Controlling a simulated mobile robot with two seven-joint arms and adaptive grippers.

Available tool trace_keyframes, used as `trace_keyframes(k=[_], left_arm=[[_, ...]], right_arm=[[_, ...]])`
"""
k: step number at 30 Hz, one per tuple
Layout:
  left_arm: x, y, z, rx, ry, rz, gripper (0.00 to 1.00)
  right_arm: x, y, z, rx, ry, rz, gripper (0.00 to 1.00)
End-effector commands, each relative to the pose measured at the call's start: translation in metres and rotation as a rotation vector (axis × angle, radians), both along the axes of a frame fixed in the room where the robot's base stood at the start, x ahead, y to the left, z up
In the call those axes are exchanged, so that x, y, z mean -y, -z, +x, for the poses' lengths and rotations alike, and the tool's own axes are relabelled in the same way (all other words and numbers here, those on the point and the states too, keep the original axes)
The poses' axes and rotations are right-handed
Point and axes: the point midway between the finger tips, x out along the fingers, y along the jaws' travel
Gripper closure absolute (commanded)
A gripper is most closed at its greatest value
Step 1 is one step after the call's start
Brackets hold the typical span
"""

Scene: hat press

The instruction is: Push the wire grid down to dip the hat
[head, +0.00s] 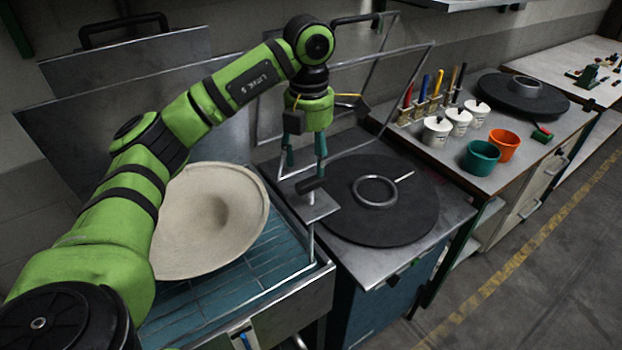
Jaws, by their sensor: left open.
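The beige wide-brimmed hat (213,215) lies on the wire grid (272,268), over the blue basin at the lower middle. The hat's left part is hidden behind my left arm. A small metal plate (322,208) with a short black grip (311,185) stands at the basin's right side, at the top of a thin upright rod. My left gripper (306,166) is open, with its fingers pointing down, above the black grip. Nothing shows between the fingers. I cannot tell whether a fingertip touches the grip. My right gripper is not in view.
A dark round plate with a metal ring (376,191) sits on the metal top to the right. Raised metal bars (409,55) stand behind my gripper. Further right, a bench holds white pots (459,121), a teal cup (482,158) and an orange cup (503,146).

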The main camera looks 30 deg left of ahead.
Motion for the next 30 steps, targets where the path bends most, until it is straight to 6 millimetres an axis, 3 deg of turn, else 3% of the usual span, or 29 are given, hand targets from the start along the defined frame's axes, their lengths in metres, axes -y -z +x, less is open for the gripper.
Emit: trace_keyframes(k=[13, 24, 25, 29, 30], left_arm=[[0.000, 0.058, -0.001, -0.006, 0.000, 0.002, 0.41], [0.000, 0.069, 0.000, -0.002, 0.002, 0.001, 0.41], [0.000, 0.069, 0.000, -0.002, 0.001, 0.001, 0.44], [0.000, 0.069, 0.000, -0.002, 0.002, 0.000, 0.96], [0.000, 0.069, 0.000, -0.002, 0.002, 0.000, 1.00]], right_arm=[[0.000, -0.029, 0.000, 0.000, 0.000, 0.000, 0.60], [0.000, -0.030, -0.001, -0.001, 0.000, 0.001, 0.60], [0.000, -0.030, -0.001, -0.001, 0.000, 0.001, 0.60], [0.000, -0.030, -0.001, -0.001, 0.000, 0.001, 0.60], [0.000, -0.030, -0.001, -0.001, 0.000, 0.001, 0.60]])
